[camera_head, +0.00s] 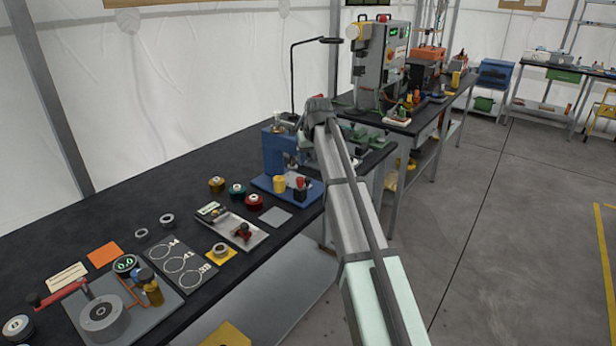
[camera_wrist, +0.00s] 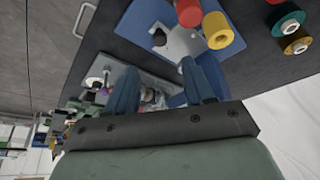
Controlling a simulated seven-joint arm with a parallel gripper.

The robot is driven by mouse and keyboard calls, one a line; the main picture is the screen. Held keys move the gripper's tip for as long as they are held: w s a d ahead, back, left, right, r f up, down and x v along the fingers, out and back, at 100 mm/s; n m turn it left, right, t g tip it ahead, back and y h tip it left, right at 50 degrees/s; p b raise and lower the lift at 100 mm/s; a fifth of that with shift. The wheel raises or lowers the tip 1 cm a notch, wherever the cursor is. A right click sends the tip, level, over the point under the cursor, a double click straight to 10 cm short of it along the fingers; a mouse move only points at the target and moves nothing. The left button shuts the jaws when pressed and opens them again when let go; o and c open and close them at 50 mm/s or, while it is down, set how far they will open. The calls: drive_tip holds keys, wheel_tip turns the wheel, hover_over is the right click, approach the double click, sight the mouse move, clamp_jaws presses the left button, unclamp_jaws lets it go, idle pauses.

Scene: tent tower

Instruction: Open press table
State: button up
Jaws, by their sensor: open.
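A blue press (camera_head: 278,152) stands on a blue base (camera_head: 262,183) at the far end of the black bench. In the wrist view the blue base (camera_wrist: 138,20) carries a pale metal plate (camera_wrist: 180,44) with a dark round part on it. I cannot tell which part is the press table. My gripper (camera_wrist: 162,70) is open, its two blue fingers spread apart, with nothing seen held. It points toward the metal plate and base; the gap to them is unclear. In the head view my arm hides the fingers and part of the press area.
A yellow cylinder (camera_head: 279,184) and a red-topped part (camera_head: 300,186) stand on the base. Several spools (camera_head: 236,191) stand to its left. A silver handle (camera_wrist: 86,18) shows in the wrist view. A second workbench (camera_head: 405,120) with machines stands behind; open floor lies right.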

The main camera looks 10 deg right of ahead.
sight(307, 179)
drive_tip(key=x, duration=1)
drive_tip(key=shift+r, duration=0.1)
drive_tip(key=shift+c, duration=0.2)
clamp_jaws()
